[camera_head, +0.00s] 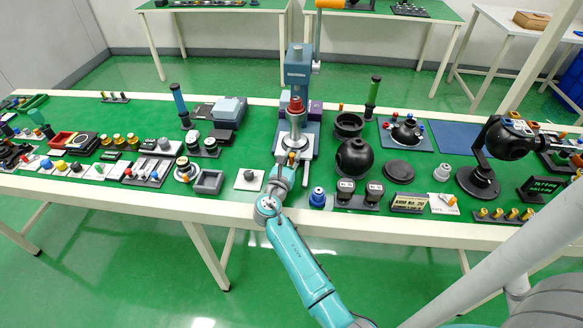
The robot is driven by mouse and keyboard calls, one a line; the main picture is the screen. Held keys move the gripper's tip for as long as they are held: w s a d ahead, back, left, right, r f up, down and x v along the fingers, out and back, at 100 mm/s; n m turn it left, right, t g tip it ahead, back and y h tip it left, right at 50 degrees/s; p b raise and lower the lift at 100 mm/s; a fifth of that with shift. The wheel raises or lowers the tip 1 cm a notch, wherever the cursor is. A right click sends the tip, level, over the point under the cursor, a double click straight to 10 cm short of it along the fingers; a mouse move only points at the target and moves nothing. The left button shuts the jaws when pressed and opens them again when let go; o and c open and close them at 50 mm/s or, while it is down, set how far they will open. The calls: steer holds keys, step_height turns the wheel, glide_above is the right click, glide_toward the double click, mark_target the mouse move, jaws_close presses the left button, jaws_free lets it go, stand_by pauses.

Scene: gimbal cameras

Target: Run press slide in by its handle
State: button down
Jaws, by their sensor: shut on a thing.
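The press (298,68) stands near the middle of the table, with a blue-grey column and a lever with an orange knob (331,4) at upper right. Below its head are a red-topped part (296,105) and a silver round part (295,142) on a pale slide (309,143). My gripper (291,161) reaches in from the front edge, at the near end of the slide. It is shut on the slide handle, which is small and mostly hidden by the fingers.
A black sphere (354,158) and a black ring (348,125) stand close right of the press. A blue-capped piece (318,197) is right of my wrist. A white plate with a grey knob (249,179) and a grey tray (208,182) lie left.

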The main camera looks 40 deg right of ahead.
mark_target(297, 141)
steer(key=shift+w+x, duration=0.2)
steer(key=shift+x, duration=0.75)
steer(key=shift+w+x, duration=0.15)
steer(key=shift+x, duration=0.85)
steer(key=shift+a+r, duration=0.1)
steer(key=shift+a, duration=0.1)
steer(key=c, duration=1)
jaws_free()
steer(key=v, duration=1.2)
